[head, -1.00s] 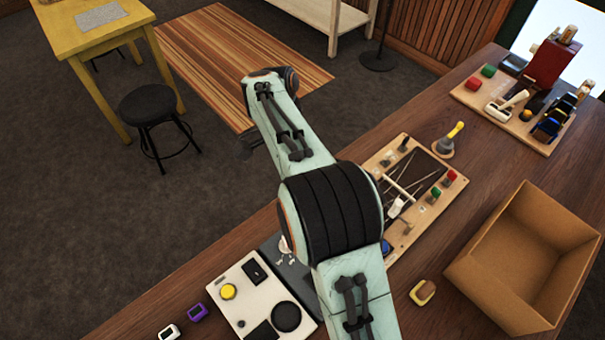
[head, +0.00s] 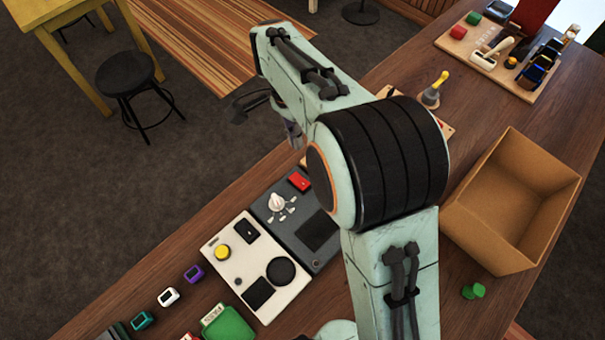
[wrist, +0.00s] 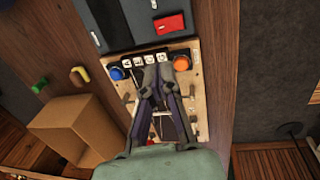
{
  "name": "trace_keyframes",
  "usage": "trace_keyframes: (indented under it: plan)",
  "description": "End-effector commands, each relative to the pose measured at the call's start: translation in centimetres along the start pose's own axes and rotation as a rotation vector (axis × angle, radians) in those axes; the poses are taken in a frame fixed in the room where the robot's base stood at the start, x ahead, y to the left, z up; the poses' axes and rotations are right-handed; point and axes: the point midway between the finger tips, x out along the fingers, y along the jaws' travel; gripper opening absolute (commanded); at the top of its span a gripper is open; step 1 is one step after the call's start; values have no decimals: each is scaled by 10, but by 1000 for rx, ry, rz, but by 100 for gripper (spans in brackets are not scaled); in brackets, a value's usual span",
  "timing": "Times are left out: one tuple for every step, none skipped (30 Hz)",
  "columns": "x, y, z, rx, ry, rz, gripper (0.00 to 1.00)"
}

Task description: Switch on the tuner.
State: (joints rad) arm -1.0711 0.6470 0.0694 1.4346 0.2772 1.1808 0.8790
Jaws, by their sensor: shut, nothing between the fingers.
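Which device is the tuner is not marked legibly. A dark grey box (head: 323,250) lies on the counter with a white pointer knob (head: 277,203) and a red rocker-like switch (head: 300,182). In the wrist view the red switch (wrist: 170,24) shows near the grey box's lower edge, and whether it is on or off cannot be told. My gripper (wrist: 158,75) is shut and empty, over a wooden board (wrist: 196,55) with lettered tiles, a blue knob (wrist: 117,73) and an orange knob (wrist: 181,63). In the head view my arm hides most of that board.
A white box (head: 219,272) with a yellow button (head: 222,252) adjoins the grey box. Small purple (head: 194,273), white (head: 168,296) and teal (head: 142,320) devices lie beyond it. An open cardboard box (head: 480,240) stands at right, and a tool board (head: 453,50) at the back.

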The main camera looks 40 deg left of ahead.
Motion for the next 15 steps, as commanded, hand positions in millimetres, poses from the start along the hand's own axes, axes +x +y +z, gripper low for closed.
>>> trace_keyframes:
  plan:
    - [0, 0, 0, 0, 0, 1, 0]
    - [0, 0, 0, -1, 0, 1, 0]
    - [0, 0, 0, -1, 0, 2, 0]
    - [0, 0, 0, -1, 0, 2, 0]
    - [0, 0, 0, -1, 0, 2, 0]
    - [0, 0, 0, -1, 0, 2, 0]
    - [0, 0, 0, -1, 0, 2, 0]
    - [0, -1, 0, -1, 0, 2, 0]
    - [0, -2, 0, -1, 0, 2, 0]
    - [0, -2, 0, -1, 0, 1, 0]
    - [-1, -3, 0, -1, 1, 1, 0]
    - [-1, -4, 0, -2, 0, 2, 0]
    - [-2, -6, 0, -2, 0, 2, 0]
    - [-2, -7, 0, -2, 0, 2, 0]
    - [-4, -8, 0, -1, 1, 2, 0]
